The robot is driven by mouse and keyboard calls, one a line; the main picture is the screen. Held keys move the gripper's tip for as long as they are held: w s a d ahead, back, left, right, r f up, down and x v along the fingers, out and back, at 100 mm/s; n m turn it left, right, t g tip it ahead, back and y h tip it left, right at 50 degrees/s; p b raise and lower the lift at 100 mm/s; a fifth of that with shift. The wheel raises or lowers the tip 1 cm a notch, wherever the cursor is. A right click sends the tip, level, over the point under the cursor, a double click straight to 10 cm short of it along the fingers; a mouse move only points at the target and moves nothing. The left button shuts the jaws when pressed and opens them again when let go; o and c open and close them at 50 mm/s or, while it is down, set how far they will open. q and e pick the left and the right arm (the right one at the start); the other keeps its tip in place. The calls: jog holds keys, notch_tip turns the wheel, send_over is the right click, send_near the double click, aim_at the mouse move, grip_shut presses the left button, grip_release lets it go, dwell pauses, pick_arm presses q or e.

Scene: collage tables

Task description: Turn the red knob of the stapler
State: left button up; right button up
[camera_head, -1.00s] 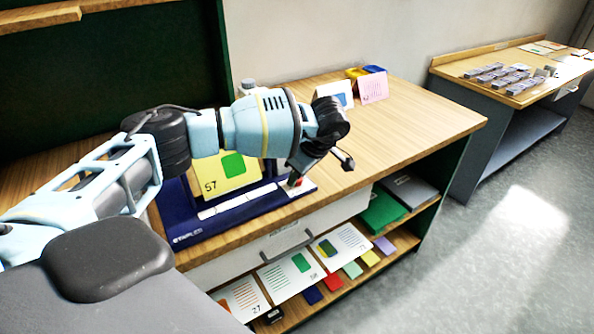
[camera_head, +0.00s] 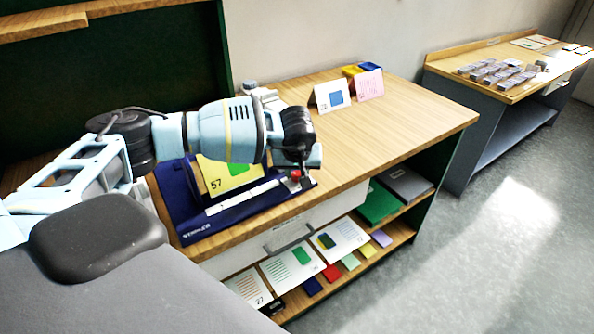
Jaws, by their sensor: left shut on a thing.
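The stapler is a dark blue machine (camera_head: 186,214) at the front left of the wooden table, with a pale strip along its front. Its red knob (camera_head: 295,174) is at the right end, partly hidden by my left gripper (camera_head: 297,171). My left gripper points down over the knob and is shut on it, though the fingers are small and partly hidden in this view. A yellow card marked 57 (camera_head: 222,182) with a green patch stands on the stapler, partly behind my arm. My right gripper is out of view.
Two folded cards, one white (camera_head: 323,99) and one pink (camera_head: 369,85), stand at the back of the table (camera_head: 400,130). The right half is clear. A shelf below holds cards and coloured pieces. A second table (camera_head: 505,90) with several small stacks stands at the right.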

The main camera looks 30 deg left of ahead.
pick_arm(q)
jog(key=m, duration=0.2)
jog(key=m+h, duration=0.1)
jog(key=m, duration=0.1)
jog(key=shift+s+a+f+t+h, duration=0.15)
jog(key=shift+f+t+h, duration=0.05)
jog(key=shift+t+h, duration=0.1)
jog(key=shift+m+h+b, duration=0.35)
jog(key=shift+m+h, duration=0.05)
jog(key=shift+m, duration=0.6)
jog(key=o, duration=1)
jog(key=shift+r, duration=0.1)
jog(key=shift+a+r, duration=0.1)
jog(key=shift+v, duration=3.85)
